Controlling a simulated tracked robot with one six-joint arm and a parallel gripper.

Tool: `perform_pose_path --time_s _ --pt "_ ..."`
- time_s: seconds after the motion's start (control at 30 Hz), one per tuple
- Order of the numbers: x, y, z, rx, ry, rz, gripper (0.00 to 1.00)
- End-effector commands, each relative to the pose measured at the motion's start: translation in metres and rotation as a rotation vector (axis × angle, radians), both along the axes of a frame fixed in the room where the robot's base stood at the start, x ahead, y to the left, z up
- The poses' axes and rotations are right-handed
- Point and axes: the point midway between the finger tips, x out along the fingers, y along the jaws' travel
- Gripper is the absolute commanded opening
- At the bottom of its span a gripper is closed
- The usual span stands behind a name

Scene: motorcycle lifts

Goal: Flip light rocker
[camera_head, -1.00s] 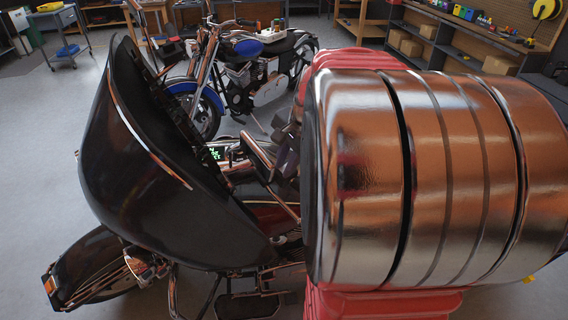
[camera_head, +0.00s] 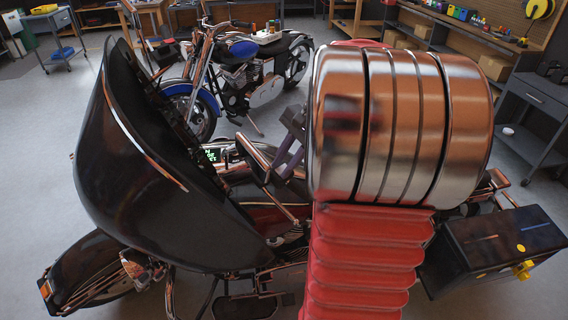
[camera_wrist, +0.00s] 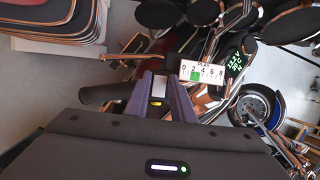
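The dark motorcycle (camera_head: 130,150) with a black fairing stands close in front of me in the head view. I cannot make out a light rocker for certain. A small white panel marked PLAY with numbers and a green patch (camera_wrist: 203,75) shows just right of my gripper in the wrist view. A green-lit digital display (camera_wrist: 235,65) is right of it. My gripper (camera_wrist: 159,76) points towards the handlebar area, its two purple fingers apart with a narrow gap and nothing clearly held.
A blue motorcycle (camera_head: 235,65) stands behind. A black case (camera_head: 490,245) with a yellow latch is at lower right. A grey drawer cabinet (camera_head: 535,110) is at the right, a cart (camera_head: 52,35) at far left. Mirrors and chrome bars crowd the gripper. Floor at left is clear.

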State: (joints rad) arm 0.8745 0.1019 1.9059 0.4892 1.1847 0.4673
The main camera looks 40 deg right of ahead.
Motion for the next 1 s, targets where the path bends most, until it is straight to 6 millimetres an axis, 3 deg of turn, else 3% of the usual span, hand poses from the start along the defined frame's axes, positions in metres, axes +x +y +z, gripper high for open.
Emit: perform_pose_path --time_s 0.2,0.57,1.0 --pt "0.000 0.000 0.000 0.000 -0.001 0.000 0.36" --pt "-0.001 -0.002 0.006 0.000 -0.002 -0.002 0.36" --pt "-0.023 -0.021 0.064 -0.003 -0.003 -0.003 0.36"
